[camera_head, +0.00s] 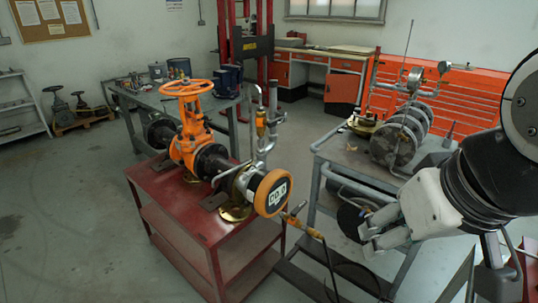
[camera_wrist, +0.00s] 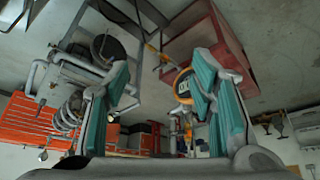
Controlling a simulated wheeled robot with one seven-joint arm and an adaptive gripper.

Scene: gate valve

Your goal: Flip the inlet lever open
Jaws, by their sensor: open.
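An orange gate valve with a handwheel (camera_head: 187,88) is mounted on a red cart (camera_head: 190,200). A round orange-rimmed gauge (camera_head: 272,192) sits at the right end of its pipe and also shows in the wrist view (camera_wrist: 183,86). Upright fittings with a small orange part (camera_head: 261,122) stand behind the gauge. I cannot tell which small part is the inlet lever. My gripper (camera_head: 368,233) is open and empty, right of the cart and apart from the valve. Its teal pads show in the wrist view (camera_wrist: 160,75).
A grey cart (camera_head: 345,165) with a metal coil assembly (camera_head: 400,135) stands right of the valve, near my arm. A dark hose hangs between the carts. A grey workbench (camera_head: 190,98) is behind the valve. Orange drawers (camera_head: 450,95) line the back. The floor at left is clear.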

